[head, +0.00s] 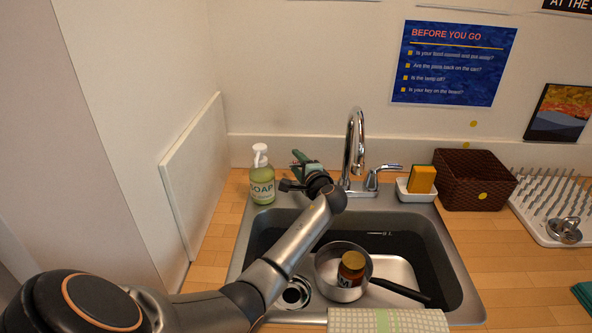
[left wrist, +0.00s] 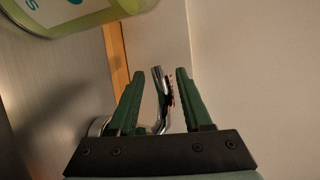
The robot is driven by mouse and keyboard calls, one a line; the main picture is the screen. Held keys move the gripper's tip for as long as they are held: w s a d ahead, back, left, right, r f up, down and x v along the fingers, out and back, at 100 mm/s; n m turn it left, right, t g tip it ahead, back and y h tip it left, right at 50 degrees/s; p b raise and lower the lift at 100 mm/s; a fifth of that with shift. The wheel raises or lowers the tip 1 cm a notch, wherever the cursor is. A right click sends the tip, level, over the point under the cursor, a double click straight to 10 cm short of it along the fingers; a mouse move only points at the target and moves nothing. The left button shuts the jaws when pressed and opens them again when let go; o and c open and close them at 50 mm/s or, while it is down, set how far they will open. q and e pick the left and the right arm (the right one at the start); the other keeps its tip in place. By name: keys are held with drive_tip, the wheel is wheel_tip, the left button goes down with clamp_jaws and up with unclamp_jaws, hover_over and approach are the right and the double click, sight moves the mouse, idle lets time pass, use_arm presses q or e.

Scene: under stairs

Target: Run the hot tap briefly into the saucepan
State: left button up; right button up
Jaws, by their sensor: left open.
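The saucepan (head: 328,270) sits in the sink (head: 262,237), its dark handle pointing to the lower right. A dark jar with a label (head: 351,269) is in it. The chrome tap spout (head: 355,140) rises behind the sink, with a chrome lever (head: 374,178) on its right. My left gripper (head: 300,163) is at the back left of the sink, between the soap and the spout. In the left wrist view its green fingers (left wrist: 166,100) are open, with a chrome lever bearing red marks (left wrist: 162,88) between them; I cannot tell whether they touch. My right gripper is out of view.
A soap bottle (head: 262,178) stands close left of my left gripper. A sponge (head: 422,179) in a white dish, a brown basket (head: 472,180) and a drying rack (head: 550,205) are to the right. A checked cloth (head: 388,321) lies at the sink's front edge.

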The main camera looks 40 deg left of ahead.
use_arm(q)
drive_tip(key=shift+w+a, duration=0.25)
drive_tip(key=shift+a, duration=0.2)
clamp_jaws()
drive_tip(key=shift+f, duration=0.1)
idle(1.1)
